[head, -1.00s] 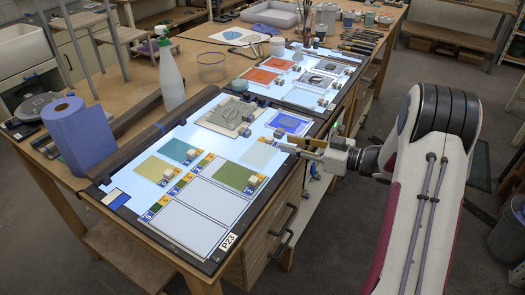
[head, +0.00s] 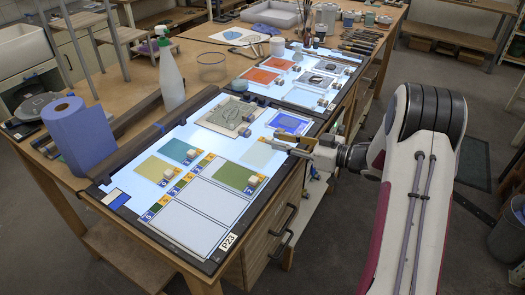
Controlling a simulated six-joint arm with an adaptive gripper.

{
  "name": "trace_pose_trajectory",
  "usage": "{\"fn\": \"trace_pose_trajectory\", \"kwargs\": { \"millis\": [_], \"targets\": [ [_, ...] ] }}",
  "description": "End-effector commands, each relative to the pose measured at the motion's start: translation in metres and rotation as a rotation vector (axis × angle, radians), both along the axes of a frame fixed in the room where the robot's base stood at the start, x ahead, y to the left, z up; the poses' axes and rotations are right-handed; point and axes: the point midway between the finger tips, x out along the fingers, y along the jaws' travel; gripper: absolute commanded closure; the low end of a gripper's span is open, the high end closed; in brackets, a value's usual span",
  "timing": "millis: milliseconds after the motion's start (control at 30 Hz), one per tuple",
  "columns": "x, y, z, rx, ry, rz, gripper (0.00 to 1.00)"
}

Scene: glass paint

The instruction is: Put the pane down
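A pale, almost clear pane (head: 257,153) lies at or just over the lit table (head: 215,185), near its right edge; I cannot tell whether it touches the surface. My gripper (head: 272,143) reaches in from the right, with its fingertips at the pane's upper right side. The fingers cover that part of the pane, so any grip block there is hidden. I cannot tell whether they are closed on it. A green pane (head: 235,177), a yellow pane (head: 154,168) and a teal pane (head: 180,150) lie nearby with small light blocks on them.
A blue pane (head: 289,124) lies close behind my gripper. A patterned grey pane (head: 229,116) is further left. Empty white outlined fields (head: 190,216) are at the front. A blue paper roll (head: 78,135) and a spray bottle (head: 171,78) stand along the left side.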

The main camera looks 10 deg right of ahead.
Motion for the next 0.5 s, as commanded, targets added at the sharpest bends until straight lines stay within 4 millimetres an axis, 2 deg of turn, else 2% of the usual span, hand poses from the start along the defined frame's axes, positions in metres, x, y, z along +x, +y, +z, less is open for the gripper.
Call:
{"fn": "trace_pose_trajectory", "kwargs": {
  "millis": [500],
  "targets": [
    [0.033, 0.034, -0.003, 0.000, 0.000, 0.001, 0.76]
  ]
}}
